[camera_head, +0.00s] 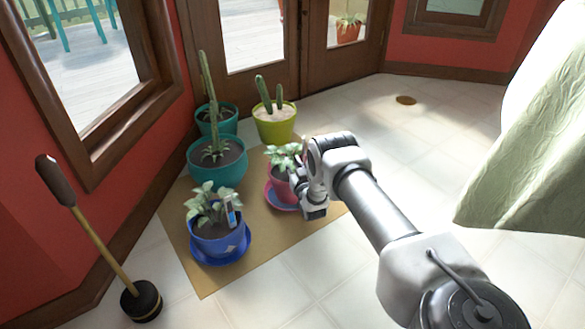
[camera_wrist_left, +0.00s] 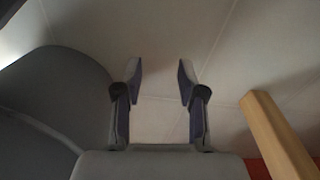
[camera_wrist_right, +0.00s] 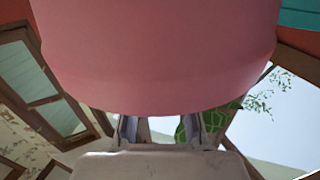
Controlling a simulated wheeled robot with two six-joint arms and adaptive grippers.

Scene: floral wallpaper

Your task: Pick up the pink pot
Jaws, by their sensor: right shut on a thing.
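The pink pot (camera_head: 278,185) holds a leafy plant (camera_head: 283,157) and stands upright at the right side of a tan mat (camera_head: 262,232). A saucer (camera_head: 275,201) shows below it; I cannot tell whether they touch. My right gripper (camera_head: 304,190) is at the pot's right side and partly hides it. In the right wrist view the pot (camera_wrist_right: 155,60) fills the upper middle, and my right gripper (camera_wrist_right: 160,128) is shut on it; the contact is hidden. My left gripper (camera_wrist_left: 158,82) is open and empty above the floor in the left wrist view, and is outside the head view.
A blue pot (camera_head: 219,240) on a blue saucer, teal cactus pots (camera_head: 218,172) and a yellow-green cactus pot (camera_head: 275,126) stand close by. Pale cloth (camera_head: 530,150) hangs at the right. Tiled floor between is clear.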

